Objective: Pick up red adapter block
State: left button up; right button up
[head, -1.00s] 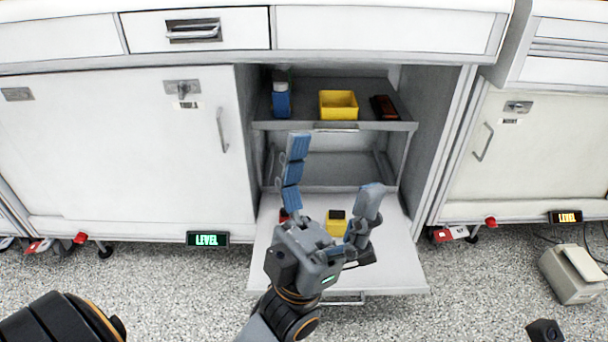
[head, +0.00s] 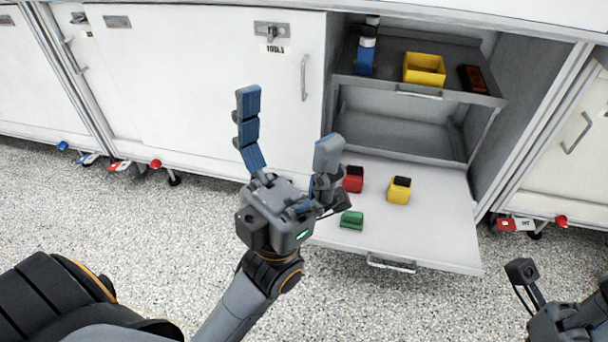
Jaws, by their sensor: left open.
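The red adapter block (head: 353,181) has a dark top and sits on the pulled-out lower shelf (head: 436,226), near its left side. My left gripper (head: 287,117) is open and empty, its blue-padded fingers pointing up and away. In the picture it lies just left of the red block, and one finger and its linkage come close to the block's left edge. I cannot tell the height between them. Part of my right arm (head: 563,318) shows at the lower right; its fingertips are not clearly seen.
A yellow block (head: 399,191) and a green block (head: 352,220) stand on the same shelf. Above, the upper shelf (head: 470,94) holds a yellow bin (head: 424,69), a blue bottle (head: 366,56) and a dark red item (head: 474,79). A closed cabinet door (head: 200,90) is at left.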

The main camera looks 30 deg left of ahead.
aim_at(352, 181)
jog(key=u, duration=0.45)
jog(key=i+j+u, duration=0.15)
jog(key=j, duration=0.25)
jog(key=i+j+u, duration=0.15)
jog(key=j, duration=0.2)
jog(key=i+j+u, duration=0.15)
jog(key=j, duration=0.2)
